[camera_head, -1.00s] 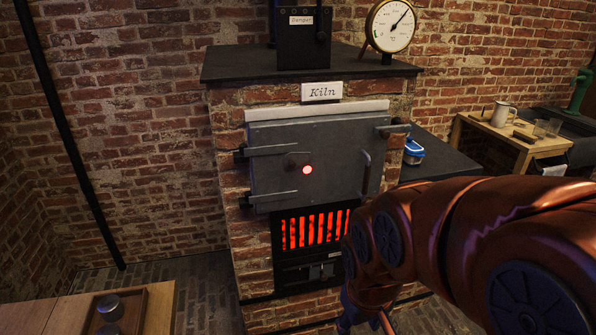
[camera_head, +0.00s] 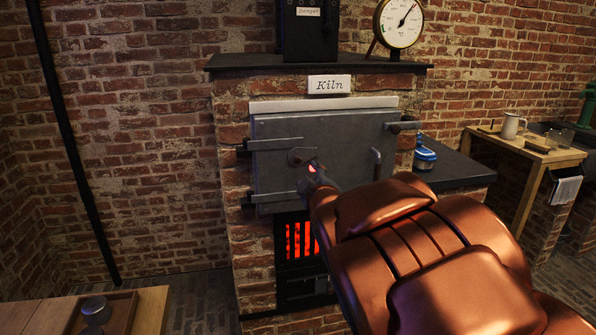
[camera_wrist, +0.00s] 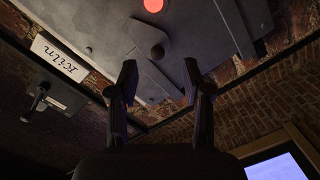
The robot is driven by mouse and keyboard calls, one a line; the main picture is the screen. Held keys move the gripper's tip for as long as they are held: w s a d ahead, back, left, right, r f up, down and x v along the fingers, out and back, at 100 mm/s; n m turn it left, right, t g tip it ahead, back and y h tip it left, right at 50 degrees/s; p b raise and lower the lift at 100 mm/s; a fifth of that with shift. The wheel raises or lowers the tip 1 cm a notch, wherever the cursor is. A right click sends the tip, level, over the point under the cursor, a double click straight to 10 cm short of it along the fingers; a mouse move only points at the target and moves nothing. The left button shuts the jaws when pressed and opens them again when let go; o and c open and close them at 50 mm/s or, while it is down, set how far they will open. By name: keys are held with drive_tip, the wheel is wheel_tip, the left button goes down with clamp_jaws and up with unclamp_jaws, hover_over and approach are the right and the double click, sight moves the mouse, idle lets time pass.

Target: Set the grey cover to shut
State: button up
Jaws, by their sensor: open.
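The grey cover (camera_head: 299,155) is a small plate on the front of the grey kiln door (camera_head: 345,140). It sits swung aside, up and left of the glowing round spyhole (camera_head: 312,169), which shows uncovered. In the wrist view, which is upside down, the cover (camera_wrist: 146,38) with its dark knob (camera_wrist: 158,51) lies beside the red spyhole (camera_wrist: 153,5). My gripper (camera_wrist: 159,78) is open and empty. Its two fingers point at the door, with the knob ahead of the gap between them; contact is not visible. In the head view my arm hides the lower right of the door.
The kiln door has hinge straps at left, a latch (camera_head: 404,127) and an upright handle (camera_head: 376,164) at right. Red bars glow in the grate (camera_head: 299,238) below. A wooden tray (camera_head: 122,313) lies at lower left.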

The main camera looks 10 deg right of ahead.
sight(298, 161)
drive_tip(key=shift+n+t+y, duration=0.3)
drive_tip(key=shift+n+t, duration=0.1)
drive_tip(key=shift+w+a+r+p, duration=0.1)
drive_tip(key=shift+w+a+r, duration=0.05)
drive_tip(key=shift+w, duration=1.3)
drive_tip(key=shift+w+a+r+p, duration=0.1)
drive_tip(key=shift+w, duration=1.3)
drive_tip(key=shift+w+a+r+p, duration=0.1)
drive_tip(key=shift+w+a+r, duration=0.05)
drive_tip(key=shift+w, duration=1.3)
clamp_jaws()
